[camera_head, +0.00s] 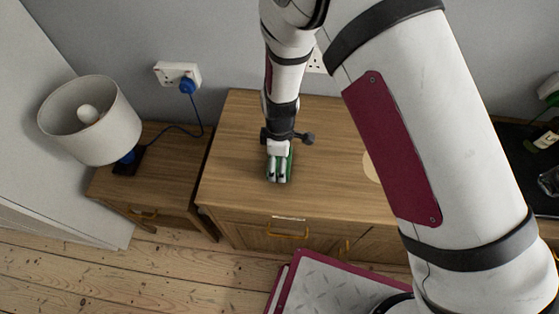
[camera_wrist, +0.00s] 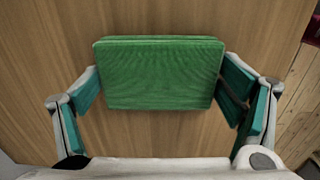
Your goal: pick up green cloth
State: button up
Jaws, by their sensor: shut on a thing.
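The green cloth (camera_wrist: 160,75) is a folded rectangular pad in the middle of the wrist view, over the wooden top of the cabinet. My gripper (camera_wrist: 163,88) has a finger against its left edge and a finger against its right edge, shut on it. In the head view, my gripper (camera_head: 279,178) points down at the cabinet top, and a little green of the cloth (camera_head: 290,166) shows beside the fingers; the rest is hidden. I cannot tell whether the cloth touches the wood or is slightly above it.
The wooden cabinet (camera_head: 235,150) has clear top space around my gripper. A lower bedside table (camera_head: 165,165) with a white lamp (camera_head: 92,120) stands to the left. A blue plug (camera_head: 187,86) with a cable is at the wall socket. Bottles (camera_head: 545,140) stand on a dark surface at right.

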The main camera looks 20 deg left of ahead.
jog(key=shift+r, duration=0.15)
jog(key=shift+r, duration=0.55)
notch_tip(320, 180, up, 2)
jog(key=shift+r+b, duration=0.1)
jog(key=shift+b, duration=0.3)
jog(key=s+d+r, duration=0.1)
jog(key=s+d, duration=0.7)
jog(key=s, duration=0.5)
jog(key=shift+s+d+r+b, duration=0.15)
jog(key=shift+s+r+b, duration=0.1)
jog(key=shift+s+b, duration=0.15)
jog(key=shift+w, duration=0.1)
